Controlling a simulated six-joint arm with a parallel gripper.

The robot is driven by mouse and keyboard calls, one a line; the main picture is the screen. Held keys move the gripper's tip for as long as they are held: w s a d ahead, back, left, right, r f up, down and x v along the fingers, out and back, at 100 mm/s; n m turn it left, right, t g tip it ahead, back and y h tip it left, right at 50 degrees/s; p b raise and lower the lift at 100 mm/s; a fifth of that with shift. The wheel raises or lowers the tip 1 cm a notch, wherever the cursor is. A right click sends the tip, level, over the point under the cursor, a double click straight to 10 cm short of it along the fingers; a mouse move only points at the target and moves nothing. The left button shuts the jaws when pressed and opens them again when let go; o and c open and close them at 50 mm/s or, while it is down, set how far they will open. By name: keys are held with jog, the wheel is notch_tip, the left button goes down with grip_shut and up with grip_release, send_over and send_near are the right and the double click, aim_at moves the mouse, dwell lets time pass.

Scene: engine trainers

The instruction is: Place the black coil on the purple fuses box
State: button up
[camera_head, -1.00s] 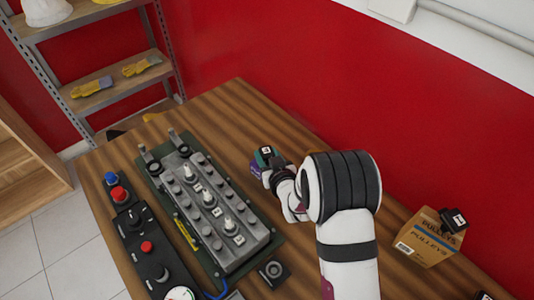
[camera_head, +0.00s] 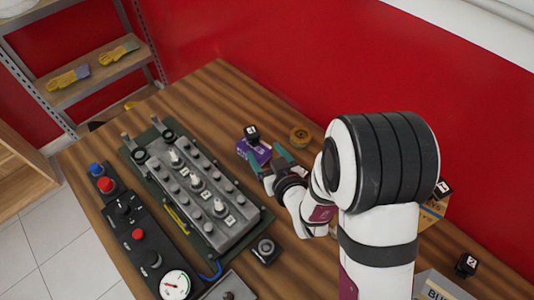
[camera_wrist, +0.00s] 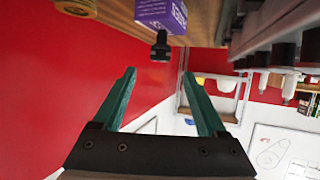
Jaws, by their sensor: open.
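The purple fuses box (camera_head: 262,151) stands on the wooden table, right of the engine block. A small black coil (camera_head: 252,133) with a white label rests on its top. In the wrist view, which is upside down, the purple box (camera_wrist: 155,14) hangs from above with the coil (camera_wrist: 160,47) against its top face. My gripper (camera_head: 265,158) is beside the box on its near side, with teal fingers spread and empty. In the wrist view, the gripper (camera_wrist: 158,75) has a clear gap between its fingertips and the coil.
A brass-coloured round part (camera_head: 300,136) stands right of the box near the red wall. The engine block (camera_head: 195,195) and a black control panel (camera_head: 135,225) fill the left side. Cardboard boxes (camera_head: 432,213) and other small black labelled parts (camera_head: 466,264) are at the right.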

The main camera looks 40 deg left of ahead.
jog(key=w+d+r+m+t+h, duration=0.2)
jog(key=w+d+r+m+h, duration=0.15)
jog(key=w+d, duration=0.5)
jog(key=s+d+r+m+g+h, duration=0.2)
jog(key=d+m+h, duration=0.55)
jog(key=d, duration=1.15)
jog(key=s+d+r+m+g, duration=0.2)
jog(key=s+d+r+m, duration=0.1)
jog(key=s, duration=0.6)
jog(key=s+d+r+m+g, duration=0.2)
jog(key=s+d+m, duration=0.3)
jog(key=s, duration=0.5)
jog(key=shift+d+r+g, duration=0.4)
jog(key=shift+d+g, duration=0.25)
jog(key=shift+g, duration=0.05)
